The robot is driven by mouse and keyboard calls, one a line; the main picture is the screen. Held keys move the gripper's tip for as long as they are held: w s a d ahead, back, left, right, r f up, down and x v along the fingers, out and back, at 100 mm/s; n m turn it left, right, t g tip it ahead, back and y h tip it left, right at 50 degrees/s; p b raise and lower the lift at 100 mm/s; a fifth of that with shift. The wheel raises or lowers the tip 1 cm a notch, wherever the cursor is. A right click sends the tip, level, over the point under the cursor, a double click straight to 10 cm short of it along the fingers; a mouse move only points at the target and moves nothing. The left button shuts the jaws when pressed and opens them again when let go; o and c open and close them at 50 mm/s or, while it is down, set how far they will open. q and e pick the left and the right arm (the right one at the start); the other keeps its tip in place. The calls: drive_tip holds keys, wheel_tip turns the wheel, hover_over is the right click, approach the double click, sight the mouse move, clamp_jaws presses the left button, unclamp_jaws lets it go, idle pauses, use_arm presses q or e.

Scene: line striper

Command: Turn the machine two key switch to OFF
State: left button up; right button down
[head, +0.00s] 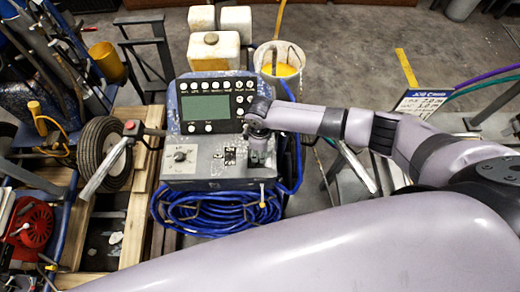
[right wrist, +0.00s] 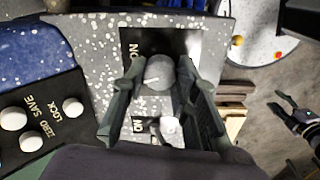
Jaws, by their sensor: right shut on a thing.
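The line striper's control box (head: 200,172) stands at the centre of the head view, with a grey front panel under a screen. My right gripper (head: 257,148) reaches down onto the right part of that panel and hides the switch beneath it. In the right wrist view, my right gripper (right wrist: 159,70) has its two fingers on either side of a round grey switch knob (right wrist: 157,76) with a white pointer mark. It is shut on this knob. ON labels show beside the knob and below it. Another dark gripper, seemingly my left (right wrist: 285,108), shows at the right edge; its opening is unclear.
A white-tipped switch (right wrist: 170,125) sits close to the fingers. A dial (head: 181,156) and toggles (head: 230,156) are left of the gripper on the panel. A coiled blue hose (head: 215,211) hangs below, and a white bucket (head: 280,62) stands behind.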

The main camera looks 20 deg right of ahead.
drive_tip(key=shift+n, duration=1.1)
drive_tip(key=c, duration=1.2)
unclamp_jaws()
drive_tip(key=shift+c, duration=0.2)
wheel_tip(320, 180, up, 12)
